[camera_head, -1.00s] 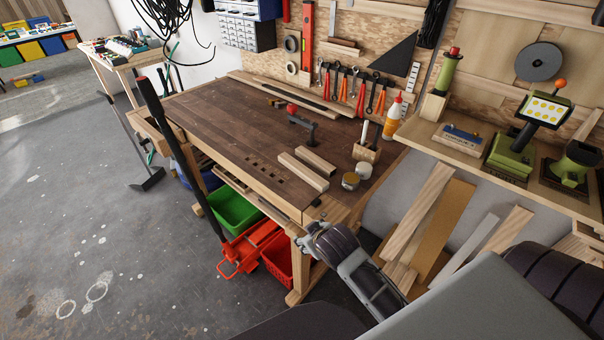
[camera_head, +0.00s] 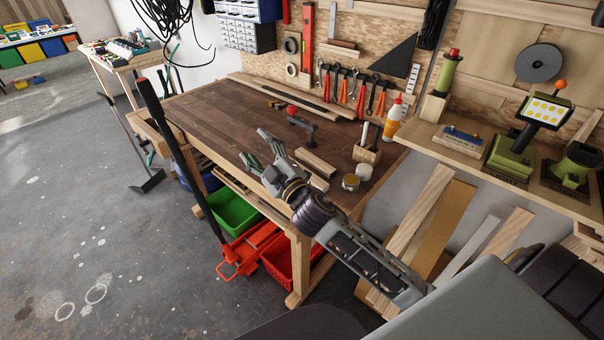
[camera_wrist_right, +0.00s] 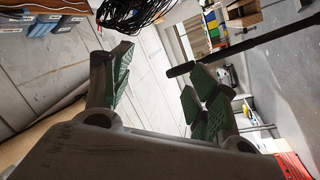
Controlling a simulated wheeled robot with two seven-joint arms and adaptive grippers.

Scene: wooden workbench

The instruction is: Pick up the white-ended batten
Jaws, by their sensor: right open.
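Two light wooden battens lie side by side on the dark workbench (camera_head: 215,115), near its right front part. The rear batten (camera_head: 318,163) shows mostly clear; the front batten (camera_head: 319,183) is largely hidden behind my right gripper, with only its right end showing. I cannot tell from here which one has a white end. My right gripper (camera_head: 257,148) is open and empty, over the bench to the left of the battens. Its green-padded fingers spread apart in the right wrist view (camera_wrist_right: 163,98), with no batten between them. My left gripper is not in view.
A clamp with a red knob (camera_head: 302,122) stands behind the battens. A glue bottle (camera_head: 394,119) is farther back. The bench's left part is mostly clear.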

